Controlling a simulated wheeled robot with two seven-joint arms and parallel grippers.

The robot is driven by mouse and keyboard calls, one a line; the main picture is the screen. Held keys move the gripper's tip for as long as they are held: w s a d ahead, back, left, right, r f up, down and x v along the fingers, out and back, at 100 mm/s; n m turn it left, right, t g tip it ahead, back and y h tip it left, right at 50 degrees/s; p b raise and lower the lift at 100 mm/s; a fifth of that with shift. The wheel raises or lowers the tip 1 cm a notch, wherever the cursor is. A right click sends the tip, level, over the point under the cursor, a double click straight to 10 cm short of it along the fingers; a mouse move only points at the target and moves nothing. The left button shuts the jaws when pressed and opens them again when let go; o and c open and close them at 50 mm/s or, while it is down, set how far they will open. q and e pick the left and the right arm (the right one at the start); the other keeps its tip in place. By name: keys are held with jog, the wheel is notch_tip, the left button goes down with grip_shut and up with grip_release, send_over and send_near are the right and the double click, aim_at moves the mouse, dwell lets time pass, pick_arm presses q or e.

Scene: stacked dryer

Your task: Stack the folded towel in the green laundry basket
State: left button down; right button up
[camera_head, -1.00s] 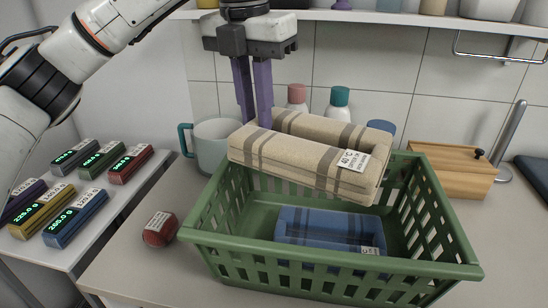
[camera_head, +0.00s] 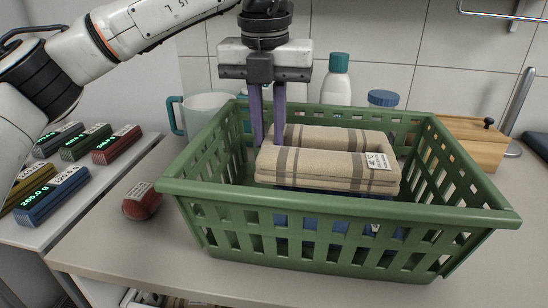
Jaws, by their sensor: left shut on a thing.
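The beige folded towel (camera_head: 318,165) with grey-brown stripes and a white label is inside the green laundry basket (camera_head: 330,205), level and below the rim's height at the back. A blue folded towel (camera_head: 312,222) lies under it, seen through the slots of the basket's front wall. Whether the two towels touch is hard to tell. My left gripper (camera_head: 268,140) comes down from above with its purple fingers shut on the left end of the beige towel. My right gripper is not in view.
A mug (camera_head: 203,112), a teal-capped bottle (camera_head: 336,80) and a blue-capped jar (camera_head: 382,98) stand behind the basket. A wooden box (camera_head: 468,142) is at right. A small red object (camera_head: 141,202) lies left of the basket. Several labelled blocks sit on the left table.

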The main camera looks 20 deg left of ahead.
pick_arm(q)
jog(key=shift+f, duration=1.8)
jog(key=shift+f, duration=0.1)
jog(key=shift+f+b, duration=0.3)
jog(key=shift+b, duration=0.15)
jog(key=c, duration=1.7)
grip_release()
jog(key=shift+o, duration=0.2)
jog(key=shift+r, duration=0.15)
jog(key=r, duration=0.4)
jog(key=s+r+p, duration=0.1)
jog(key=r, duration=0.3)
jog(key=r+p, duration=0.1)
jog(key=r, duration=0.3)
jog(key=shift+s+d, duration=0.2)
jog(key=shift+s, duration=0.1)
jog(key=shift+r, duration=0.15)
